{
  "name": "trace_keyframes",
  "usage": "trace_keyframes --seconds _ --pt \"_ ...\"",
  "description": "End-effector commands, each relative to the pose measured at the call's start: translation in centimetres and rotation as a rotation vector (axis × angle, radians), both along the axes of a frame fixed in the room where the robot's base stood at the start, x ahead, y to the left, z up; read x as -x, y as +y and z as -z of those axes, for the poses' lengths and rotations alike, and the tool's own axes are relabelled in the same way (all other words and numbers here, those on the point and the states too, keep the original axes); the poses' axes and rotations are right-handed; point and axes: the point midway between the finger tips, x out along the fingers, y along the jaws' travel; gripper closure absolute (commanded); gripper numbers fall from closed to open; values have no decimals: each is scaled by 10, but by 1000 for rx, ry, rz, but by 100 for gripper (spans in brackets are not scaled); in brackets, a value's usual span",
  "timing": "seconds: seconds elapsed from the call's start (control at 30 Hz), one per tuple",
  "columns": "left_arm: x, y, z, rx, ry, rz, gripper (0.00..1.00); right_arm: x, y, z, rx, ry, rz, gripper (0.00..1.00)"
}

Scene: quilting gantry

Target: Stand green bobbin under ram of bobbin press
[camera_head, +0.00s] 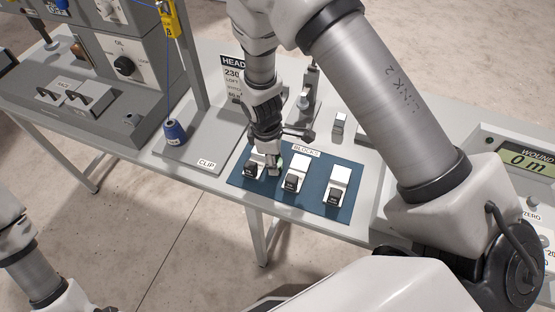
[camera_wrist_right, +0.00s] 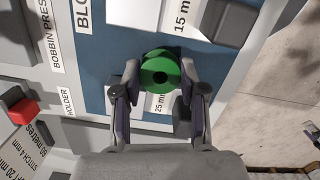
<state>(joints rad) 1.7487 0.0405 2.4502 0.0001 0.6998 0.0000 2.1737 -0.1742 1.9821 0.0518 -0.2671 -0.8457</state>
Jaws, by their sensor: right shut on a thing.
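My right gripper (camera_head: 268,165) reaches down over the left part of the blue mat marked BLOCKS. It is shut on the green bobbin (camera_wrist_right: 160,69), a round green piece with a dark central hole, which sits between the two fingertips (camera_wrist_right: 158,88) in the right wrist view. A label reading BOBBIN PRESS shows at the left of the wrist view. A grey upright device (camera_head: 309,95) stands behind the gripper, partly hidden; I cannot make out its ram. My left gripper is out of view.
White blocks with black ends (camera_head: 297,172) (camera_head: 338,185) stand on the blue mat (camera_head: 315,197). A grey control housing is at far left, and a WOUND meter (camera_head: 527,160) at right.

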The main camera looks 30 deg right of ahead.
Motion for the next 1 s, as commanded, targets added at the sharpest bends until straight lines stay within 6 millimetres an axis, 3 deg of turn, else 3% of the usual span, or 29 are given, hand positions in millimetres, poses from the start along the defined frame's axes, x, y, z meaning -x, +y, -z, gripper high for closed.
trace_keyframes --seconds 0.27,0.3,0.37,0.77,1.0 --pt "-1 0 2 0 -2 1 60 0 0 3 -1 0 -1 74" --pt "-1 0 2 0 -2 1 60 0 0 4 -1 -1 0 55" --pt "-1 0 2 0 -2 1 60 0 0 3 -1 -1 0 34" --pt "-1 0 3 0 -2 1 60 -1 1 -3 0 -2 -1 34" --pt "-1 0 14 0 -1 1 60 -6 6 -53 1 -8 -1 34"
